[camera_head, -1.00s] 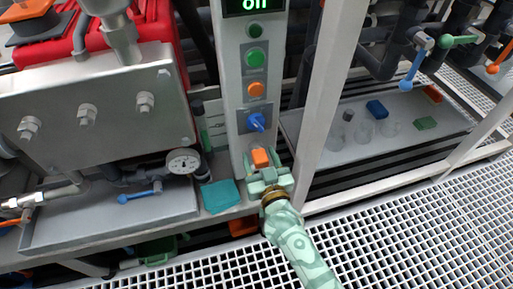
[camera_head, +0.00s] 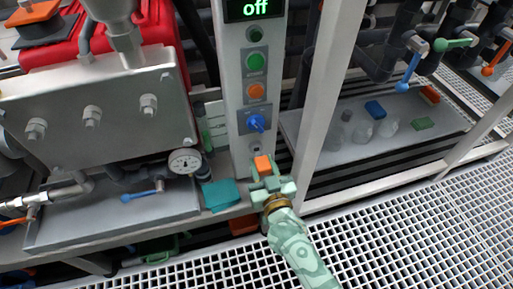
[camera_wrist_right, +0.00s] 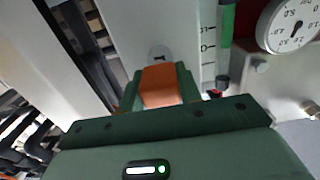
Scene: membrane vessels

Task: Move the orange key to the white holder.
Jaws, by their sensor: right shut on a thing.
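The orange key (camera_head: 263,165) is held between the fingers of my right gripper (camera_head: 268,172), in front of the lower part of the white control column. In the right wrist view the orange key (camera_wrist_right: 159,86) sits between the green fingers of my right gripper (camera_wrist_right: 160,88), which are shut on it. A round lock (camera_head: 255,147) shows on the column just above the key, and the lock (camera_wrist_right: 159,52) also shows beyond the key in the wrist view. The key looks apart from the lock. I cannot pick out the white holder for certain. My left gripper is not in view.
The column carries a blue knob (camera_head: 256,123), an orange button (camera_head: 256,91), a green button (camera_head: 257,62) and a display (camera_head: 254,8) reading "off". A teal cloth (camera_head: 221,194) lies left of my gripper. A pressure gauge (camera_head: 185,161) and a grey shelf (camera_head: 350,160) flank the column.

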